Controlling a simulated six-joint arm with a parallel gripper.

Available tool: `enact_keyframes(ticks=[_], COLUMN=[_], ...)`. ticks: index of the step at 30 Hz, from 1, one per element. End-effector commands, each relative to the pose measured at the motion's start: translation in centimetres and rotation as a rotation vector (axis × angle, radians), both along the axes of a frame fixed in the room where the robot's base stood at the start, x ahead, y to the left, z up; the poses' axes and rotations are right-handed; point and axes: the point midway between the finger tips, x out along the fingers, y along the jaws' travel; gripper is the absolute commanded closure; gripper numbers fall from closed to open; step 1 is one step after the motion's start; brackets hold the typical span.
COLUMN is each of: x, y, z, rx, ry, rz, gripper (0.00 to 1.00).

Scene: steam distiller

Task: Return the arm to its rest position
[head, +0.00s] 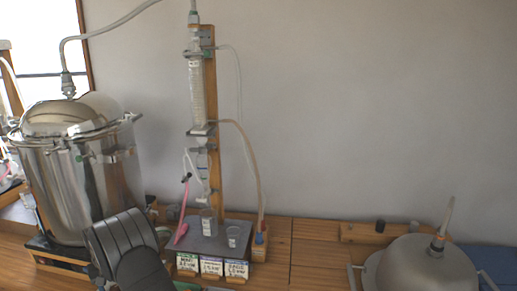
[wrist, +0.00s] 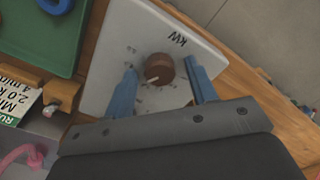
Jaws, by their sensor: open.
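My gripper (wrist: 163,69) shows in the wrist view with its two blue fingers apart. A round brown knob (wrist: 158,67) with a pale pointer sits between the fingers on a white panel (wrist: 125,35) marked "KW" with a dial scale. I cannot tell whether the fingers touch the knob. In the head view a dark grey, ribbed part of my arm (head: 127,248) stands at the lower left, in front of the steel pot (head: 70,170). The gripper fingers and the knob are hidden there.
Right of my arm stand a wooden stand (head: 212,130) with a glass condenser (head: 197,95), small cups and labelled boxes (head: 212,267). A hose (head: 110,25) arches from the pot. A steel dome lid (head: 405,265) lies at the right. The wrist view shows a green tray (wrist: 45,35).

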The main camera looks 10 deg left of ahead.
Motion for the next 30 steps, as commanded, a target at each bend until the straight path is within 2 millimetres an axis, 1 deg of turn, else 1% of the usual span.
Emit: enact_keyframes(ticks=[30], x=[-0.07], y=[0.03], z=[0.03], rx=[0.000], ry=[0.000], rz=[0.837], gripper=[0.48])
